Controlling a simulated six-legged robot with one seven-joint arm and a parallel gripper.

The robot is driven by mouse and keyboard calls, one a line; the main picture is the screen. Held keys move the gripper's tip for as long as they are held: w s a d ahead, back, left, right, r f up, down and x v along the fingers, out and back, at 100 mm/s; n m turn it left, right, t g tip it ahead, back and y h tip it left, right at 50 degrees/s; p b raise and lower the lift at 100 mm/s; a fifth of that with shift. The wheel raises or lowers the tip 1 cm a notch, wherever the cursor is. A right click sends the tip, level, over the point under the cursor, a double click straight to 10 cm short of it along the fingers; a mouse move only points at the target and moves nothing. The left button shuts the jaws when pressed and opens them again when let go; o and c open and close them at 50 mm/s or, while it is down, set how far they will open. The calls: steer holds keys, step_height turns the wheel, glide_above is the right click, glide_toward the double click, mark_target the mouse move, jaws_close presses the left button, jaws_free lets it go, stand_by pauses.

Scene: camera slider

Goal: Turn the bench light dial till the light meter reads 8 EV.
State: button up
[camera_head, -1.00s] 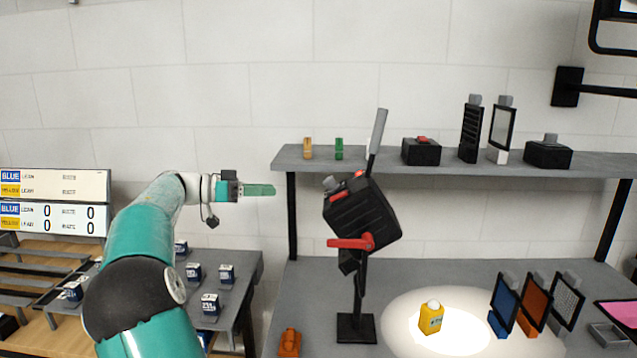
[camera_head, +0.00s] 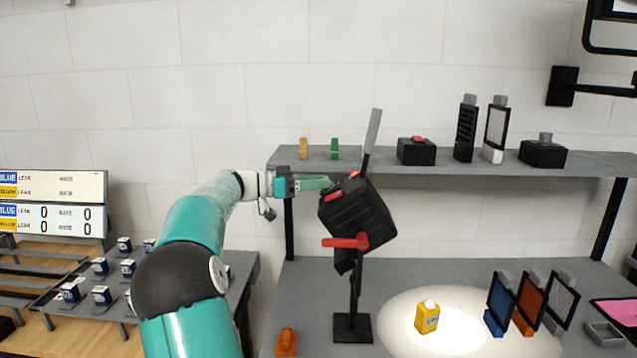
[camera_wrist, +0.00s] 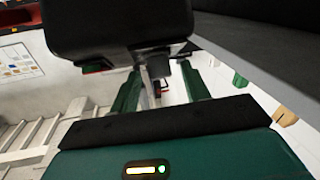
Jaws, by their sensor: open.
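The bench light (camera_head: 357,215) is a black box-shaped lamp on a stand, tilted, with a raised grey flap, red parts and a red handle (camera_head: 345,243). Its dial is not clearly visible; a grey knob at its upper left is now covered by my fingers. My gripper (camera_head: 325,183) is open, with its green fingertips at the lamp's upper left corner. In the wrist view the lamp's dark body (camera_wrist: 115,30) fills the top, and the green fingers (camera_wrist: 160,78) stand apart. I cannot tell if they touch the lamp. I cannot make out a light meter or its reading.
A shelf (camera_head: 460,165) behind the lamp carries clips and black devices. On the bench, a yellow bottle (camera_head: 427,318) stands in a bright spot beside blue and orange framed panels (camera_head: 530,304). An orange item (camera_head: 286,342) lies near the stand's foot. Scoreboards (camera_head: 52,200) are at left.

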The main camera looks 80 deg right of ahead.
steer(key=shift+s+d, duration=0.15)
steer(key=shift+s, duration=0.15)
steer(key=c, duration=1)
steer(key=shift+n+t+h, duration=0.3)
steer(key=shift+n+h, duration=0.1)
steer(key=shift+n, duration=0.1)
steer(key=n+t+h, duration=0.1)
steer(key=n, duration=0.1)
steer(key=n+t+h, duration=0.1)
steer(key=n, duration=0.1)
steer(key=n+t+h, duration=0.1)
steer(key=t, duration=0.1)
steer(key=shift+s+a+n, duration=0.15)
steer(key=shift+a+n, duration=0.15)
steer(key=shift+n, duration=0.1)
steer(key=n+t+h, duration=0.1)
steer(key=n+t, duration=0.1)
steer(key=n+t+h, duration=0.1)
steer(key=n+t, duration=0.1)
steer(key=n, duration=0.1)
steer(key=shift+s+r+n+t, duration=0.15)
steer(key=shift+n+t, duration=0.15)
steer(key=shift+t, duration=0.1)
